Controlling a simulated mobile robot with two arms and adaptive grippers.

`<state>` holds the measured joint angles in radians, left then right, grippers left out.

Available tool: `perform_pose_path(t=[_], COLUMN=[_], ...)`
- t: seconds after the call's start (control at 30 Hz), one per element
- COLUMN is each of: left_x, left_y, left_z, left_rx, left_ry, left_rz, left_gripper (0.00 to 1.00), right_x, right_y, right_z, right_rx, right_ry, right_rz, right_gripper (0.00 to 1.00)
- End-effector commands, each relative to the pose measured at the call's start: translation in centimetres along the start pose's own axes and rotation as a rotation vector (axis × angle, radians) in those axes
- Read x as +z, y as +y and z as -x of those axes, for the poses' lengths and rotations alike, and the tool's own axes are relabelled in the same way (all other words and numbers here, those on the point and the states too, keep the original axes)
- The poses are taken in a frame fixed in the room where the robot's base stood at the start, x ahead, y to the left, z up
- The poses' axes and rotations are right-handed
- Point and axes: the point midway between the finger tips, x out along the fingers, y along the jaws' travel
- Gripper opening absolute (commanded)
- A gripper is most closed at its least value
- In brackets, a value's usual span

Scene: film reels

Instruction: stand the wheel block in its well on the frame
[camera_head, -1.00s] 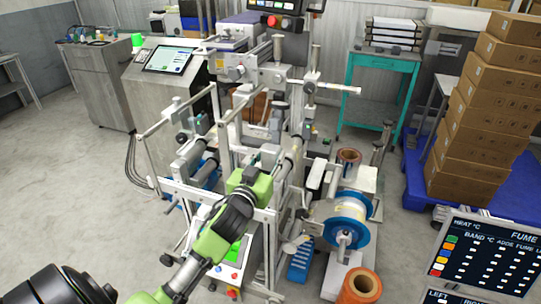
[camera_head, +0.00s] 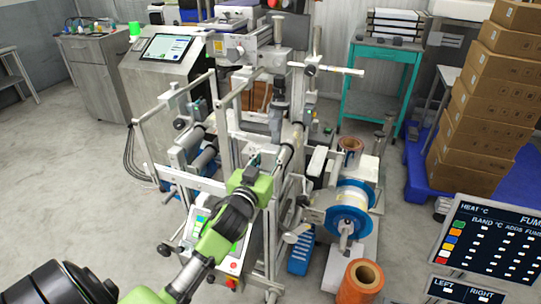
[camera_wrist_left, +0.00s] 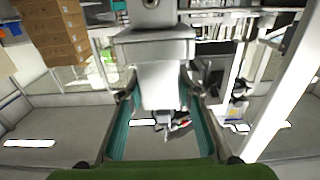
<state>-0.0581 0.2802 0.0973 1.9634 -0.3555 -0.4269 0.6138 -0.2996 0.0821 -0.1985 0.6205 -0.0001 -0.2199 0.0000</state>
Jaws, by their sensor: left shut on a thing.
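My left gripper (camera_head: 262,166) is at the front of the pale metal frame (camera_head: 190,181), beside its upper bars in the picture. In the left wrist view the gripper (camera_wrist_left: 158,98) has its two teal fingers shut on a pale grey-white block (camera_wrist_left: 160,82), which I take to be the wheel block. The block has a wider top part (camera_wrist_left: 155,48). In the head view the gripper and arm mostly hide the block. I cannot pick out the well, nor tell whether the block touches the frame. My right gripper is not in view.
A blue-and-white reel (camera_head: 348,210) and an orange roll (camera_head: 361,279) stand right of the frame. A screen console (camera_head: 166,47) stands behind left. Stacked cartons (camera_head: 490,90) are at the right, near a teal cart (camera_head: 372,80). The floor at left is clear.

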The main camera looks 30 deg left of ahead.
Motion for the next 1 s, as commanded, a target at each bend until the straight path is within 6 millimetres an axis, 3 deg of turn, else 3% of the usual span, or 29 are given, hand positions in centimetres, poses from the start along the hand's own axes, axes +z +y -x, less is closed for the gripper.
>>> perform_pose_path(t=[1.0], left_x=[1.4], left_y=[0.1], left_z=[0.2], left_rx=[0.001], left_ry=[0.007], left_rz=[-0.001], left_gripper=[0.06], right_x=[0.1], right_y=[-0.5], right_z=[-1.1], right_rx=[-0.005], right_ry=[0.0], right_rz=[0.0], right_gripper=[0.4])
